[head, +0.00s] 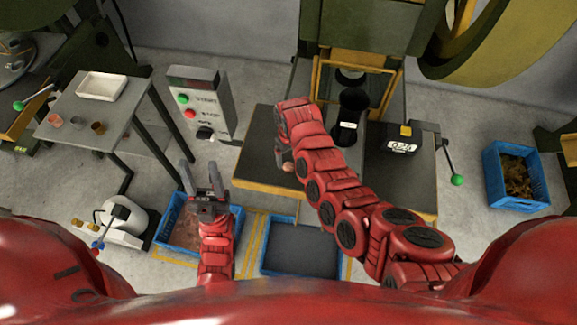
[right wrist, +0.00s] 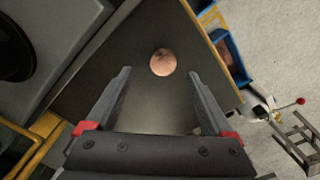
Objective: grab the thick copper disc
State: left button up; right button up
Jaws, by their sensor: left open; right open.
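A round copper disc (right wrist: 163,62) lies on the dark table top in the right wrist view, just beyond and between my right gripper's fingertips. In the head view the disc (head: 288,167) shows as a small copper patch beside my right arm, partly hidden. My right gripper (right wrist: 158,85) is open and empty, its two grey fingers spread on either side below the disc. The disc's thickness cannot be judged from above. My left gripper (head: 201,178) is open and empty, over the blue crate of copper-coloured pieces at the lower left.
A control box (head: 203,104) stands left. Blue crates stand on the floor, one dark inside (head: 302,250), one at right (head: 515,176). A side table (head: 90,112) holds small cups.

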aim_at(289, 168)
jog(key=shift+s+a+f+p, duration=0.1)
jog(key=shift+f+p, duration=0.15)
jog(key=shift+f, duration=0.35)
jog(key=shift+s+a+f+p, duration=0.1)
jog(key=shift+f+p, duration=0.15)
jog(key=shift+f, duration=0.3)
jog(key=shift+f+b, duration=0.35)
jog(key=shift+f, duration=1)
jog(key=shift+w, duration=0.1)
grip_shut()
